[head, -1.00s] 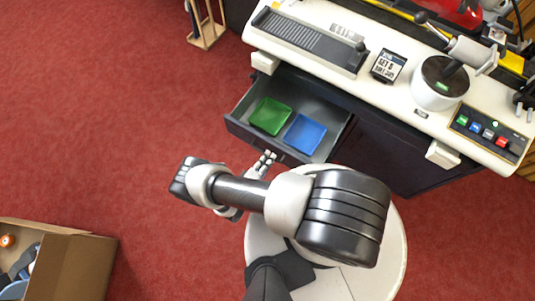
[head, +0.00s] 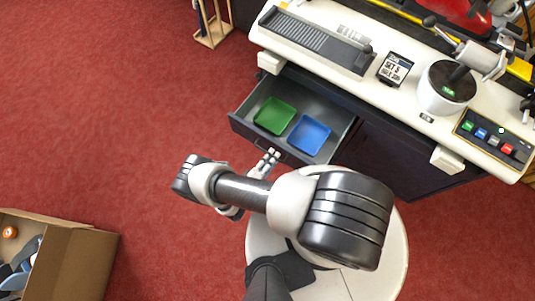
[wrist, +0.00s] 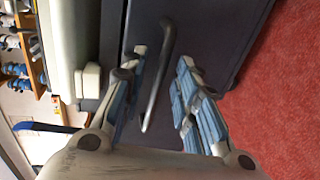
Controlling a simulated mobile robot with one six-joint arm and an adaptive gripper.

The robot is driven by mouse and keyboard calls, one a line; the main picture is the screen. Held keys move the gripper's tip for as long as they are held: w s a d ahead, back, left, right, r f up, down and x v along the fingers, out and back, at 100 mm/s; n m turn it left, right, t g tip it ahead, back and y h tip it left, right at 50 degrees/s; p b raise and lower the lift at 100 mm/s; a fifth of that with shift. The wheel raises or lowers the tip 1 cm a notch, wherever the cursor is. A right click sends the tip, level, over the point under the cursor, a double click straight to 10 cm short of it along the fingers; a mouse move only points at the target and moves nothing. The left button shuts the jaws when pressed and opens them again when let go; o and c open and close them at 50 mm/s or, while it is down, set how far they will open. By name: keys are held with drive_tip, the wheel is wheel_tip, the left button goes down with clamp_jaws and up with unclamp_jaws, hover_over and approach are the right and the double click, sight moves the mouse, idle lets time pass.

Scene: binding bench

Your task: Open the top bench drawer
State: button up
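The drawer (head: 242,123) stands pulled out of the bench, and its inside shows in the head view. A green tray (head: 275,116) and a blue tray (head: 308,134) lie in it. My gripper (head: 270,160) is just in front of the drawer's front panel. In the wrist view, a grey bar handle (wrist: 160,75) runs up the dark drawer front (wrist: 225,35). The fingers of my gripper (wrist: 165,90) are spread apart, one on each side of the handle, with gaps showing. In the head view the handle is too small to make out.
The white bench top (head: 345,84) carries a grey slotted unit (head: 315,40), a small sign (head: 395,68), a round pot (head: 445,88) and a button panel (head: 493,135). A cardboard box (head: 85,262) with items stands at lower left. Red floor is clear left of the drawer.

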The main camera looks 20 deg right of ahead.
drive_tip(key=v, duration=1.2)
drive_tip(key=w+a+r+m+g+y, duration=0.1)
drive_tip(key=w+a+r+m+g, duration=0.2)
drive_tip(key=r, duration=0.8)
drive_tip(key=w+a+r+m+g+y, duration=0.1)
drive_tip(key=w+a+r+g, duration=0.35)
drive_tip(key=r, duration=0.65)
drive_tip(key=w+d+r+m+g+y, duration=0.1)
drive_tip(key=d+r+y, duration=0.15)
drive_tip(key=r, duration=0.65)
drive_tip(key=w+d+r+m+g+y, duration=0.15)
drive_tip(key=d+r, duration=0.25)
drive_tip(key=r, duration=0.5)
drive_tip(key=s+d+r+t+y, duration=0.2)
drive_tip(key=s+d+r+y, duration=0.1)
drive_tip(key=s+d+r, duration=0.2)
drive_tip(key=s+d+r+t+y, duration=0.3)
drive_tip(key=s+d+r, duration=0.2)
drive_tip(key=s+r, duration=0.3)
wheel_tip(320, 180, up, 4)
drive_tip(key=shift+s+f+m+y, duration=0.25)
drive_tip(key=shift+s+m+y, duration=0.05)
drive_tip(key=shift+s+m, duration=0.1)
